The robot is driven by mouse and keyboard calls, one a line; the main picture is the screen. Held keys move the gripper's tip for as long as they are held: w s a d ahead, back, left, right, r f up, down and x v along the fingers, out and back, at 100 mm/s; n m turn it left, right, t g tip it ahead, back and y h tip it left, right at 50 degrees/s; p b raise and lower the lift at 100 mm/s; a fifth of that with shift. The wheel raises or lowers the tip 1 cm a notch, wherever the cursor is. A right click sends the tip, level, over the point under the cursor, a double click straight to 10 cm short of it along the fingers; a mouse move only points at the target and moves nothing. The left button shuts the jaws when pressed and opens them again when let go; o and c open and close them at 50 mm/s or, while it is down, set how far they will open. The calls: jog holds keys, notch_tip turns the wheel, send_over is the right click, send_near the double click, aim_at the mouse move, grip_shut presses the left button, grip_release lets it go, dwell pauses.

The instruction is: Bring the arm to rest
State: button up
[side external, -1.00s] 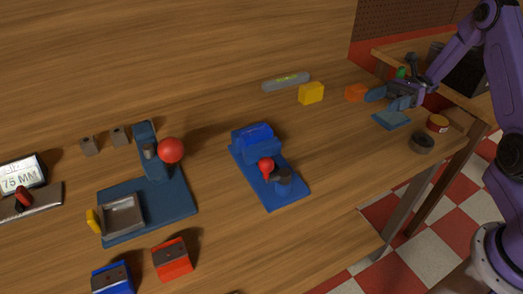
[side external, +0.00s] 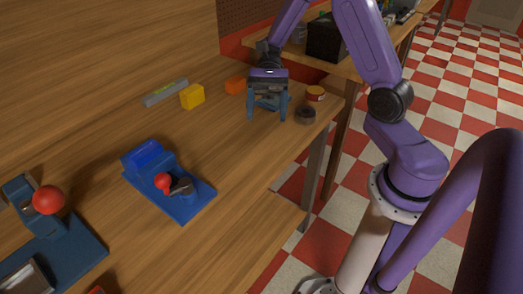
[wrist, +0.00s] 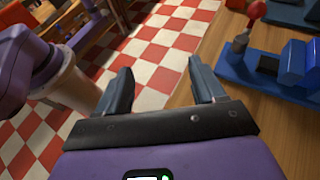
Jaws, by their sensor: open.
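My gripper (side external: 267,115) is open, with its two blue-grey fingers apart and nothing between them. In the side external view it hangs fingers-down over the far right end of the wooden bench, in front of a mostly hidden blue pad. Whether the fingertips touch the bench is unclear. In the wrist view the open fingers of my gripper (wrist: 162,85) frame the checkered floor and the bench edge. My purple arm reaches in from the right.
A blue fixture with a red knob (side external: 190,208) sits mid-bench. A yellow block (side external: 192,97), an orange block (side external: 236,85) and a grey level (side external: 166,92) lie behind it. A dark ring (side external: 305,115) and a red-yellow tin (side external: 315,93) are right of my gripper.

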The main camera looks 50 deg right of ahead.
jog(key=s+a+r+n+t+h, duration=0.1)
jog(key=s+n+t+h, duration=0.6)
jog(key=s+n+h, duration=0.4)
jog(key=s+n, duration=0.6)
jog(key=n, duration=0.7)
jog(key=shift+s+t, duration=0.35)
jog(key=shift+t, duration=0.05)
